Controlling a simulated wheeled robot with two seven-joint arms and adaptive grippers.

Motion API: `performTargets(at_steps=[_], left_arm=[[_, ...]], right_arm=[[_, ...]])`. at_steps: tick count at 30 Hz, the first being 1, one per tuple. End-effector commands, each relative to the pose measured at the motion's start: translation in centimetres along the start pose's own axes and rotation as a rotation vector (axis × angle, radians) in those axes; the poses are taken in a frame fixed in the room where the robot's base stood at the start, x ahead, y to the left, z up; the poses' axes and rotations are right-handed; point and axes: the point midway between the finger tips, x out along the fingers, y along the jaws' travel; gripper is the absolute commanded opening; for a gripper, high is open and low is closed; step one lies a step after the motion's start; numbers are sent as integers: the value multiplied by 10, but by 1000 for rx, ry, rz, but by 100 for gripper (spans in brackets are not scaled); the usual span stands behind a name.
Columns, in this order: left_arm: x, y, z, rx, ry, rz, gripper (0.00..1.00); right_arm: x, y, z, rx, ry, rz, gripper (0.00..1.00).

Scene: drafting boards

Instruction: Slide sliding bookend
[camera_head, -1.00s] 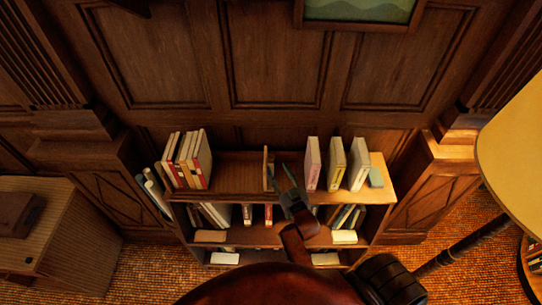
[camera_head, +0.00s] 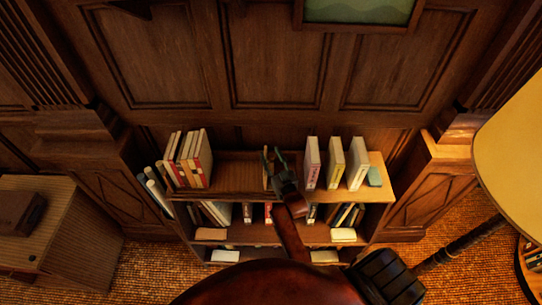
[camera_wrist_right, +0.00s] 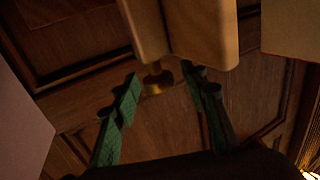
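The sliding bookend (camera_head: 266,180) is a thin upright wooden panel on the top of a low bookcase (camera_head: 236,178), between two groups of books. The green-padded fingers also show in the right wrist view (camera_wrist_right: 160,95). I cannot tell whether either finger touches it. My left gripper is not in view.
Several books (camera_head: 190,160) stand left of the bookend, with bare shelf between. Spaced books (camera_head: 335,163) and a small teal object (camera_head: 375,177) are to its right. A panelled wall (camera_head: 270,60) is behind. A lamp (camera_head: 520,150) stands right, a cabinet (camera_head: 75,235) left.

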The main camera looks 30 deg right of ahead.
Motion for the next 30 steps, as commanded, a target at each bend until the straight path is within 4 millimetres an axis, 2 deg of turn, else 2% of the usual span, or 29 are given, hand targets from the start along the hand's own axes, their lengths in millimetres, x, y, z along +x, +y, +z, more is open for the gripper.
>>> performTargets(at_steps=[2,17,30], left_arm=[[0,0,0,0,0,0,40],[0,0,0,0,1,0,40],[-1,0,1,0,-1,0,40]], right_arm=[[0,0,0,0,0,0,36],[0,0,0,0,0,0,1],[0,0,0,-2,0,-10,0]])
